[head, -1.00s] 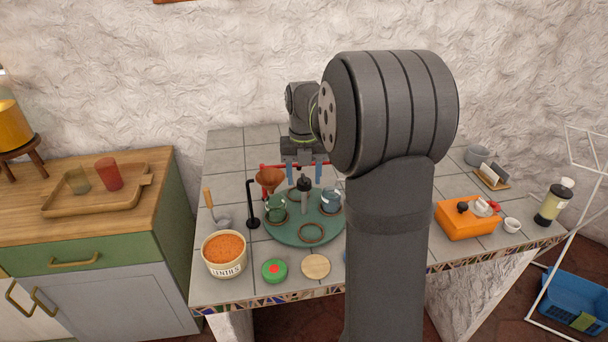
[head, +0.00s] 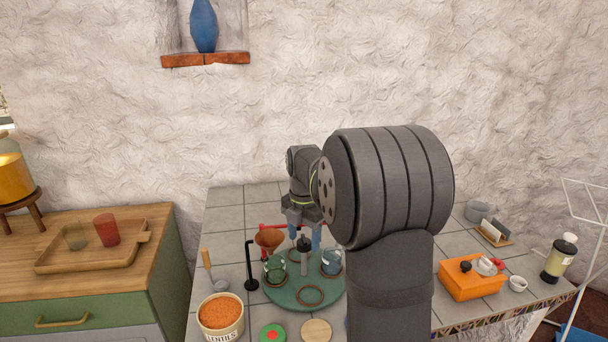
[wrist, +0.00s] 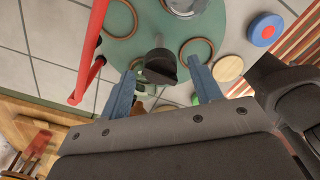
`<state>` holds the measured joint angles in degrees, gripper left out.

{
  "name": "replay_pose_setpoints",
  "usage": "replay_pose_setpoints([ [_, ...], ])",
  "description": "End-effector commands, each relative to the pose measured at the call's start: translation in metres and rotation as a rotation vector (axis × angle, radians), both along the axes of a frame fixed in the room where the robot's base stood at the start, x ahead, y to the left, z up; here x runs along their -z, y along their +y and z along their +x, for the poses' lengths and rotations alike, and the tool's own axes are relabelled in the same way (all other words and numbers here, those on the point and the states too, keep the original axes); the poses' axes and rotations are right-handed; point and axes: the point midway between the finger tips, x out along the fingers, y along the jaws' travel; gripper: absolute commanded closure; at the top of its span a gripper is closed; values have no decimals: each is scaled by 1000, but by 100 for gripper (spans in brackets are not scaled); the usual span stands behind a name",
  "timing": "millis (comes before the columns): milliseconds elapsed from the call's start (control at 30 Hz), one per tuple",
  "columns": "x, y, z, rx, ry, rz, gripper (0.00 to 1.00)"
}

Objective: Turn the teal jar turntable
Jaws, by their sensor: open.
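The teal turntable (head: 282,297) is a round disc on the tiled counter. It carries a green-tinted glass jar (head: 275,268), a bluish glass jar (head: 331,263), empty ring outlines (head: 310,296) and a dark-topped post (head: 304,256) near its middle. My gripper (head: 304,234) is at the turntable's far side, behind the post. In the wrist view my gripper (wrist: 165,86) has its two blue fingers wide apart with nothing held. The post's black top (wrist: 160,66) appears between and beyond the fingertips. Whether a finger touches the turntable (wrist: 228,14) cannot be told.
A brown funnel (head: 269,240) on a red stand and a black upright rod (head: 250,268) stand close left of the turntable. A lentils pot (head: 221,314), green lid (head: 272,333) and wooden disc (head: 316,331) lie in front. An orange box (head: 471,280) is right.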

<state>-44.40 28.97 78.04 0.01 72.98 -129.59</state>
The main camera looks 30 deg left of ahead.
Motion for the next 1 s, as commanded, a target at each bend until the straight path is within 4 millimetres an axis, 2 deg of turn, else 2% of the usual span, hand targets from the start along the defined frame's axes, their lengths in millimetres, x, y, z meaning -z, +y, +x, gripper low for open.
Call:
replay_pose_setpoints([
  [667,0,0,0,674,0,0,42],
  [1000,-69,0,1,681,-2,4,42],
])
